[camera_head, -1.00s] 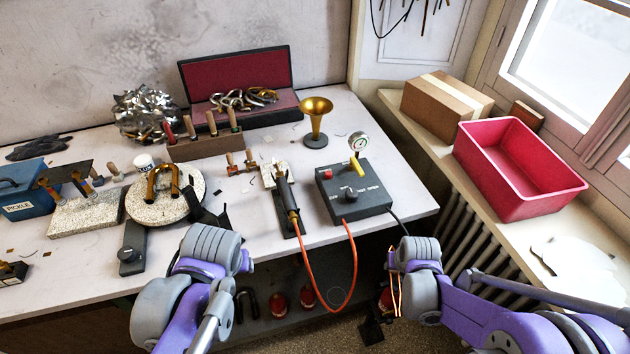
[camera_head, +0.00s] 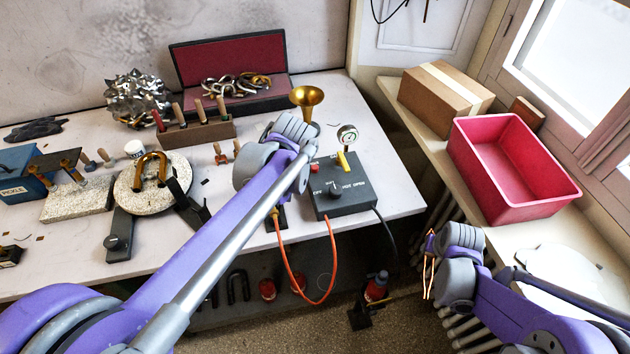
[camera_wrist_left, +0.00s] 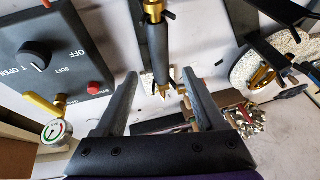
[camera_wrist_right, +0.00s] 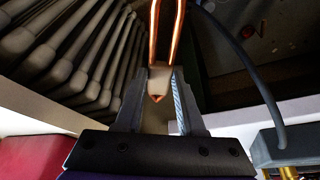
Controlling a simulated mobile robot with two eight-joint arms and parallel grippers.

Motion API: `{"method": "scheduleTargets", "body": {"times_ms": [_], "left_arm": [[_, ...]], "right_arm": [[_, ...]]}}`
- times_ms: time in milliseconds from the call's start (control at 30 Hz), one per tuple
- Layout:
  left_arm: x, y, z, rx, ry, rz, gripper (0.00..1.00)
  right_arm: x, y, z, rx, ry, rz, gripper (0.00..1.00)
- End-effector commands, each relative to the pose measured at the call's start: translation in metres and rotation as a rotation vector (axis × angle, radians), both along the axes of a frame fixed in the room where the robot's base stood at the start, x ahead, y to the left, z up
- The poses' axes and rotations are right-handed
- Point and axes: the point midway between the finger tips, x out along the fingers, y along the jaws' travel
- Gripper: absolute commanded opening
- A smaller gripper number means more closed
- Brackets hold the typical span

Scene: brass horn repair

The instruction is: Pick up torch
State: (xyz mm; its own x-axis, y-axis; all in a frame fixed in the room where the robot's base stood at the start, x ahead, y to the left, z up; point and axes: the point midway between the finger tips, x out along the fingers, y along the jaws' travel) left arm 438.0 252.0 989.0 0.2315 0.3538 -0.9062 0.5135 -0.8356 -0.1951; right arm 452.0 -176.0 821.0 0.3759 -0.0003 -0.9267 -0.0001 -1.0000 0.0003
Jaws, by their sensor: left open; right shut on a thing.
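The torch (camera_wrist_left: 155,42) has a dark handle with brass fittings and shows in the left wrist view, just ahead of and between my left gripper's fingers. My left gripper (camera_wrist_left: 158,75) is open. In the head view my left arm hides most of the torch, while its orange hose (camera_head: 290,268) hangs in a loop below the table edge.
A dark control box (camera_head: 350,194) with gauge and knob stands beside the torch. A brass horn bell (camera_head: 307,97) stands behind. A turntable (camera_head: 177,186) lies left, and a red bin (camera_head: 515,205) sits on the sill.

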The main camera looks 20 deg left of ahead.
Motion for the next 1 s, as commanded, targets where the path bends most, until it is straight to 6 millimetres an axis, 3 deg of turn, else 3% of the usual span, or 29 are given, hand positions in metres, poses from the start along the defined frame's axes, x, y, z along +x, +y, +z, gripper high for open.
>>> {"method": "scheduleTargets", "body": {"times_ms": [600,900,1000], "left_arm": [[0.017,0.027,-0.065,0.0,0.0,-0.001,0.72],[0.018,0.029,-0.07,0.0,-0.001,-0.001,0.72],[0.018,0.029,-0.07,0.0,-0.001,-0.001,0.54]], "right_arm": [[-0.001,0.0,-0.002,0.0,0.001,0.0,0.0],[-0.001,0.0,-0.002,0.0,0.001,0.0,0.0],[-0.001,0.0,-0.002,0.0,0.001,0.0,0.0]]}}
